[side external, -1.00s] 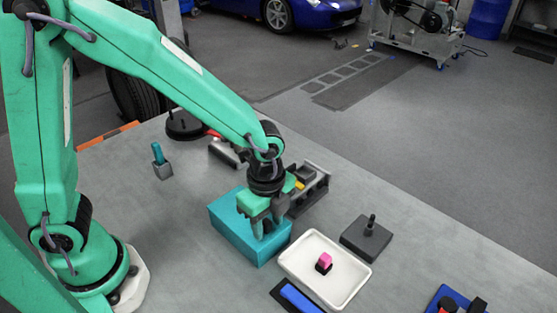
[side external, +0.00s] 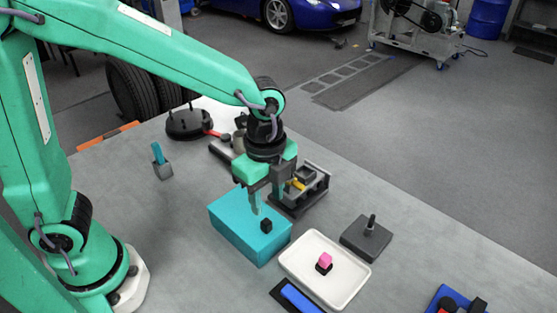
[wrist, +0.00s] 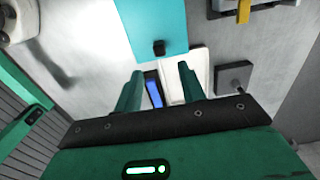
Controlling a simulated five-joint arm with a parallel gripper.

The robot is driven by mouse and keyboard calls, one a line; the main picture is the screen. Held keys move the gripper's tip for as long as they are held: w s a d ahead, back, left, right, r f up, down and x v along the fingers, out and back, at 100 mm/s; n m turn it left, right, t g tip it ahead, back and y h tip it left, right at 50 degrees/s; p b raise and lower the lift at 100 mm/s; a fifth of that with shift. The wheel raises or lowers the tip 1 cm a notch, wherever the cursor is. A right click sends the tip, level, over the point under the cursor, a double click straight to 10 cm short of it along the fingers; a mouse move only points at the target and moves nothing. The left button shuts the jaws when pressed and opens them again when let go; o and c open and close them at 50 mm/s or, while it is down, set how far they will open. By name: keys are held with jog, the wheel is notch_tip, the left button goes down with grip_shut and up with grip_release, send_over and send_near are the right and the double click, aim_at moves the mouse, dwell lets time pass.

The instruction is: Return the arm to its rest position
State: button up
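My gripper (side external: 268,202) hangs above the teal box (side external: 236,226), fingers pointing down. In the wrist view its two fingers (wrist: 160,78) are spread apart with nothing between them, so it is open and empty. A small black block (side external: 266,225) sits on top of the teal box, below and clear of the fingers. The wrist view also shows the teal box (wrist: 150,18) and the black block (wrist: 158,47) near its edge. My arm reaches out over the bench from the left.
A white tray (side external: 350,297) holds a pink and black piece (side external: 324,262). Nearby are a dark block with a peg (side external: 367,238), a blue bar (side external: 298,297) and a grey rack (side external: 314,190). A small holder (side external: 162,170) and black round stand (side external: 186,124) are farther left. The right bench is mostly clear.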

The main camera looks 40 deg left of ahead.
dwell(0.3)
jog(key=shift+a+r+n, duration=0.4)
jog(key=shift+a, duration=0.05)
jog(key=s+a+r+n+t, duration=0.2)
jog(key=s+a+r+n, duration=0.2)
jog(key=a+n, duration=0.3)
jog(key=s+a+r+n+t, duration=0.3)
jog(key=a+r+n, duration=0.1)
jog(key=a+n, duration=0.3)
jog(key=shift+s+a+r+n, duration=0.35)
jog(key=shift+a+r+n, duration=0.05)
jog(key=shift+n, duration=0.5)
jog(key=shift+o, duration=0.2)
jog(key=shift+s+a+n+t, duration=0.3)
jog(key=shift+s+a+n, duration=0.15)
jog(key=shift+n, duration=0.25)
